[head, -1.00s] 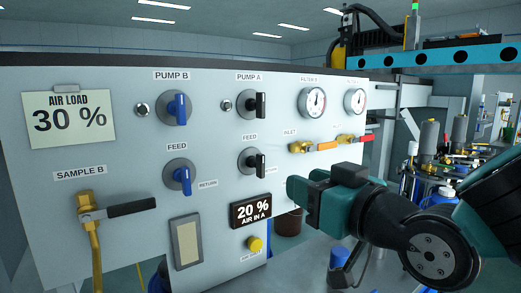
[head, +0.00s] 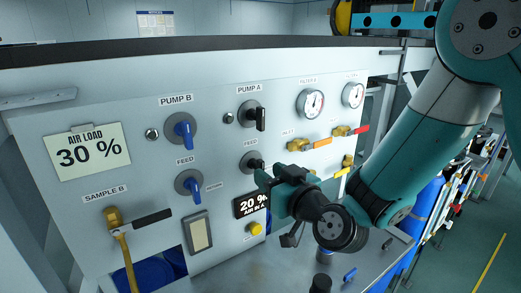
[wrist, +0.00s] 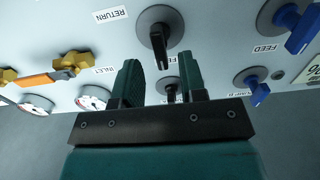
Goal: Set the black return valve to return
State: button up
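The black return valve (head: 252,161) is the lower black knob under the FEED label, partly hidden by my gripper in the head view. In the wrist view, which is upside down, the black return valve (wrist: 158,38) lies just beyond the fingertips. Its handle runs up and down in the picture, toward the FEED label side. The RETURN label (wrist: 109,15) sits to one side of it. My gripper (head: 264,181) is close in front of the panel, its two fingers apart with nothing held. In the wrist view the gripper (wrist: 161,68) is open; contact with the handle does not show.
The black PUMP A knob (head: 255,117) is above the valve. Blue PUMP B (head: 181,132) and blue feed (head: 190,184) knobs are left. Brass valves with orange (head: 322,142) and red (head: 361,129) handles are right. The 20 % display (head: 246,206) is below, partly covered.

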jog(key=p+x, duration=0.2)
jog(key=x, duration=0.1)
jog(key=shift+r+p, duration=0.2)
jog(key=shift+p, duration=0.1)
jog(key=shift+w+a+f+p, duration=0.2)
jog(key=shift+w+a+p, duration=0.05)
jog(key=shift+w+p, duration=0.05)
jog(key=shift+c, duration=0.4)
grip_shut()
